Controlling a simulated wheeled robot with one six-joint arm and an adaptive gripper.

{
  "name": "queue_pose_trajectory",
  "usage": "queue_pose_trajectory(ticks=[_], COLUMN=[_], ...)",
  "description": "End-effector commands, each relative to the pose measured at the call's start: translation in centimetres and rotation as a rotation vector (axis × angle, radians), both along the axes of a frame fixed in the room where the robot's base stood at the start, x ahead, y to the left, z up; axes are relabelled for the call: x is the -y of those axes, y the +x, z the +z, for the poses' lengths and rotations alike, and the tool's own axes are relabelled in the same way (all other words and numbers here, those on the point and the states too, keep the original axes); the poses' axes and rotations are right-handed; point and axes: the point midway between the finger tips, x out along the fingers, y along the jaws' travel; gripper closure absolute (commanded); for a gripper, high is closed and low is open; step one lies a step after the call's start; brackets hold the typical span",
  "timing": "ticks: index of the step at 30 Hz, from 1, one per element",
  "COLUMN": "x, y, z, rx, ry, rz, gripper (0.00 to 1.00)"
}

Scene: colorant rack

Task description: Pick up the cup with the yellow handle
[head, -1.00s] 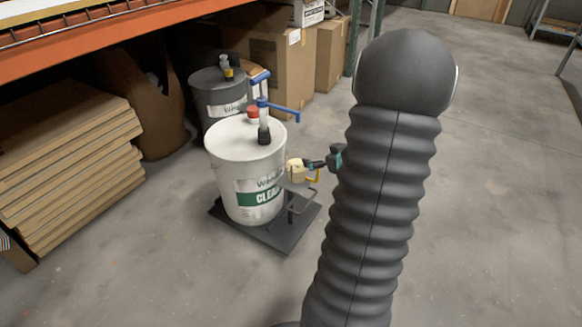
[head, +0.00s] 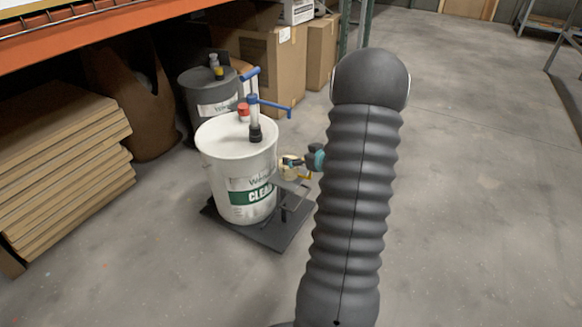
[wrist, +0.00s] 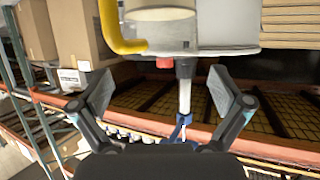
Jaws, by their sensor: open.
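The cream cup (head: 287,172) sits on a small stand at the right side of the white bucket (head: 236,165), with its yellow handle (head: 304,178) toward the right. My gripper (head: 290,162) is at the cup's upper part and partly covers it in the head view; contact cannot be told. In the wrist view my gripper (wrist: 165,90) is open, with its two fingers spread and nothing between the pads. That view is inverted. There the yellow handle (wrist: 110,30) curves at the top, beside the cup (wrist: 160,13), which the frame edge cuts off.
A pump with blue handles (head: 254,115) and a red cap (head: 243,112) rise from the bucket lid. A dark drum (head: 208,95) and cardboard boxes (head: 270,60) stand behind. Stacked boards (head: 65,160) lie left.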

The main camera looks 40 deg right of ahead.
Motion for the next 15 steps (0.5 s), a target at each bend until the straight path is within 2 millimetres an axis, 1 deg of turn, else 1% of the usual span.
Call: queue_pose_trajectory(ticks=[6,10,15], x=[-0.2,-0.2,-0.1], y=[2.1,3.7,4.1], z=[-2.2,-2.6,-2.7], rx=[-0.002,0.000,0.000], ry=[0.000,-0.001,0.000], rz=[0.003,0.003,0.000], gripper=[0.00,0.00,0.00])
